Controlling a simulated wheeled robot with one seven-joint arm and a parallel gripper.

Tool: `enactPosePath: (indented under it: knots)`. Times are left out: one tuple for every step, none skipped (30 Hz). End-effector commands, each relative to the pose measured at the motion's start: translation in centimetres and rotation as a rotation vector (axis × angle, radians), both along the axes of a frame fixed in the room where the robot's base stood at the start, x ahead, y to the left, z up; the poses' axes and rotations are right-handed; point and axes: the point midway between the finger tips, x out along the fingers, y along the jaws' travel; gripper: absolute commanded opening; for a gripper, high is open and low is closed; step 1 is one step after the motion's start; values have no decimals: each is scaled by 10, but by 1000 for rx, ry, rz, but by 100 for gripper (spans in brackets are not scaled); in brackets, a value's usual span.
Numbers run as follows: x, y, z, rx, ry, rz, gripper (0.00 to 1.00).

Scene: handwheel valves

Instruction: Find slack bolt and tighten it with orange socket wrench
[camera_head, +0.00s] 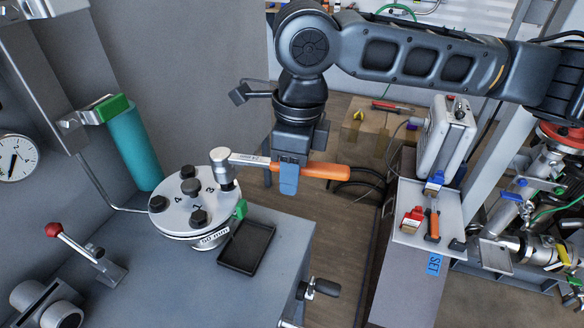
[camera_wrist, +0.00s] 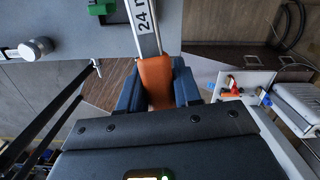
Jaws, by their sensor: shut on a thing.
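My gripper (camera_head: 289,178) is shut on the orange-handled socket wrench (camera_head: 326,171). In the wrist view the blue fingers (camera_wrist: 158,88) clasp the orange handle, and the metal shaft marked "24 m" (camera_wrist: 144,28) runs up out of view. In the head view the wrench lies nearly level, its head (camera_head: 221,158) over the right edge of the round white flange (camera_head: 178,212). The socket points down at a bolt position there; I cannot tell whether it is seated. Dark bolts show at the back (camera_head: 188,171), left (camera_head: 158,204) and front (camera_head: 198,217). No bolt clearly looks slack.
The flange stands on a grey bench (camera_head: 150,280) beside an empty black tray (camera_head: 246,246). A red-knobbed lever (camera_head: 88,252) and teal cylinder (camera_head: 134,148) stand left. At right, a shelf (camera_head: 410,236) holds tools and a silver case (camera_head: 444,139).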

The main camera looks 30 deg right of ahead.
Motion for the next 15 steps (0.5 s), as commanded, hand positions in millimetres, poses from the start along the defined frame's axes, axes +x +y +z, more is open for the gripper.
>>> enactPosePath:
  knots:
    - [0,0,-2,0,0,0,0]
    - [0,0,-3,0,0,0,0]
    - [0,0,-4,0,0,0,0]
    - [0,0,-4,0,0,0,0]
    - [0,0,-5,0,0,0,0]
    - [0,0,-6,0,0,0,0]
    - [0,0,-6,0,0,0,0]
    - [0,0,-7,0,0,0,0]
    - [0,0,-8,0,0,0,0]
    - [0,0,-9,0,0,0,0]
    - [0,0,-9,0,0,0,0]
    - [0,0,-10,0,0,0,0]
    - [0,0,-11,0,0,0,0]
    - [0,0,-12,0,0,0,0]
    - [0,0,-13,0,0,0,0]
